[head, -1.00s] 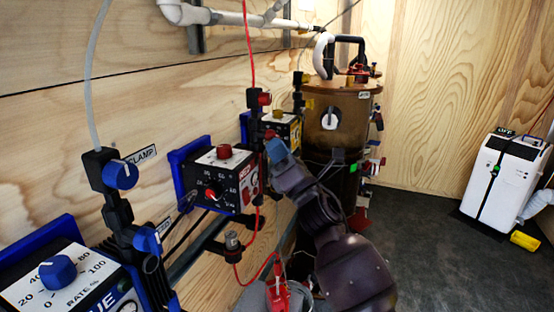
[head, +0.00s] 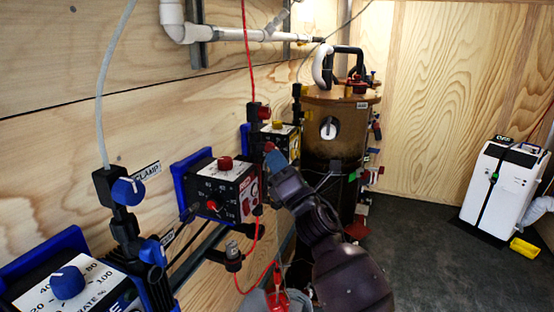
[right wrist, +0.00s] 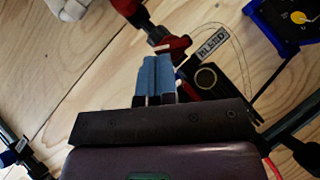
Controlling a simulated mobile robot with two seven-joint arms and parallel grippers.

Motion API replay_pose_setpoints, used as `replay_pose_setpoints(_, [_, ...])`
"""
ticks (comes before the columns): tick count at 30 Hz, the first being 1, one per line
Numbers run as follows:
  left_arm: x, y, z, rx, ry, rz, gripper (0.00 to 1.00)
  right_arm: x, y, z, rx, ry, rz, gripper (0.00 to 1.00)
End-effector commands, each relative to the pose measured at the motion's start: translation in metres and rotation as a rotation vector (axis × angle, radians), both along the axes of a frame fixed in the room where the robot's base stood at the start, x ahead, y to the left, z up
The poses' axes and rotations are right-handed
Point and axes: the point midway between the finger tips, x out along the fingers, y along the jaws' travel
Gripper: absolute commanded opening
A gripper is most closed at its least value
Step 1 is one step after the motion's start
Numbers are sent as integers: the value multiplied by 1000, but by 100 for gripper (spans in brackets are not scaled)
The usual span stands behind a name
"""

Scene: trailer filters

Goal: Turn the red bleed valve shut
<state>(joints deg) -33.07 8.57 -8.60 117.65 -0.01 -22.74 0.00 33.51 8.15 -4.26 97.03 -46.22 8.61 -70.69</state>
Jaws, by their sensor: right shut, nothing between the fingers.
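The red bleed valve (right wrist: 178,46) is in the right wrist view, beside a white label (right wrist: 212,42) reading BLEED. A pale-tipped piece of it lies just beyond my fingertips. In the head view only a small red part of the valve (head: 268,147) shows, the rest being hidden by my right gripper. My right gripper (head: 274,155) has its blue fingers closed together with nothing between them. In the right wrist view its fingertips (right wrist: 156,56) are very close to the valve; I cannot tell whether they touch. My left gripper is not in view.
A blue-knobbed box (head: 68,283) stands front left. A brown cylindrical tank (head: 340,110) stands beyond. A white unit (head: 498,190) stands on open floor at right.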

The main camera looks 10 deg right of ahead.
Motion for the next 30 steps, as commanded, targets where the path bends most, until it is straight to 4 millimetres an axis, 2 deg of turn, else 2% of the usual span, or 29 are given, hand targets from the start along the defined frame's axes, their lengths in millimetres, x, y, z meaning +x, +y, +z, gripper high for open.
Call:
replay_pose_setpoints(11, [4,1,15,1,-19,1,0,-1,1,5,35,49,0,0])
replay_pose_setpoints(19, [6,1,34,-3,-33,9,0,-3,1,14,88,126,0,0])
replay_pose_setpoints(23, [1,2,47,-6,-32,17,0,-4,2,18,132,192,0,0])
replay_pose_setpoints(30, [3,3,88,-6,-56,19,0,-4,2,22,228,339,0,0])
